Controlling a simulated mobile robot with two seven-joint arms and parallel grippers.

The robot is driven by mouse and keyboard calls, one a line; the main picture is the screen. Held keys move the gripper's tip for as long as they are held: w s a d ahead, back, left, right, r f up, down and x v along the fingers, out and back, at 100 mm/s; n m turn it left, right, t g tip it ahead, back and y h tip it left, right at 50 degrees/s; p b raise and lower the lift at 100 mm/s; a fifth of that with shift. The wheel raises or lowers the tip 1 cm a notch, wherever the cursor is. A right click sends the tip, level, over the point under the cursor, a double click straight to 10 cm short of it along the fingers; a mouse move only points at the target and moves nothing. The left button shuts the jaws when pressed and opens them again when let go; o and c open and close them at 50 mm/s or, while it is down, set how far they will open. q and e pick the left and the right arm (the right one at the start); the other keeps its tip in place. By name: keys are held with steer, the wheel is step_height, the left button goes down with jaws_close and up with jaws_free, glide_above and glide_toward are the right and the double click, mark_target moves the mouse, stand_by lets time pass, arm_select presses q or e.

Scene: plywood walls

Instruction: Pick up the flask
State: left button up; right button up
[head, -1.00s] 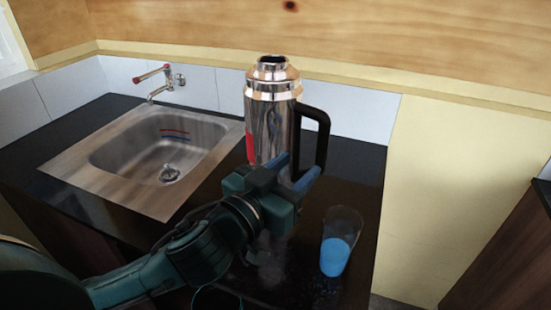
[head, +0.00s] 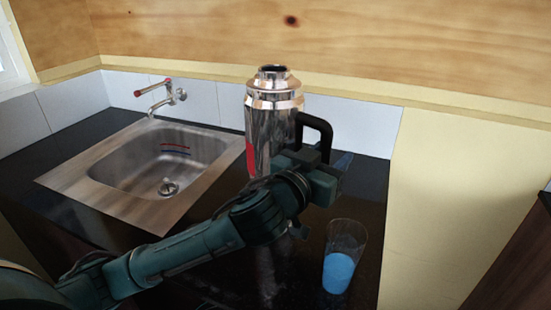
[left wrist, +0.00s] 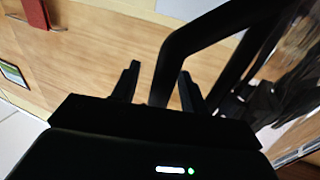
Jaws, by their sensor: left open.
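The flask (head: 270,125) is a shiny steel jug with a black handle (head: 326,132) on its right side and a red patch low on its left. It stands upright on the dark counter with its top open. My left gripper (head: 338,168) is at the lower part of the handle, partly hiding it and the flask's base. In the left wrist view, the open fingers (left wrist: 160,82) have a black bar of the handle showing between them, and the flask's body (left wrist: 292,85) is at the right. Contact cannot be told. My right gripper is not in view.
A clear glass with blue contents (head: 341,262) stands on the counter right of my forearm. A steel sink (head: 105,200) with a red-handled tap (head: 165,97) is at the left. The wall is close behind the flask, and the counter (head: 370,185) ends at the right.

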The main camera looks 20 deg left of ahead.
arm_select(q)
steer(key=shift+w, duration=0.1)
steer(key=shift+c, duration=0.2)
jaws_close()
stand_by(1.1)
steer(key=shift+r, duration=0.2)
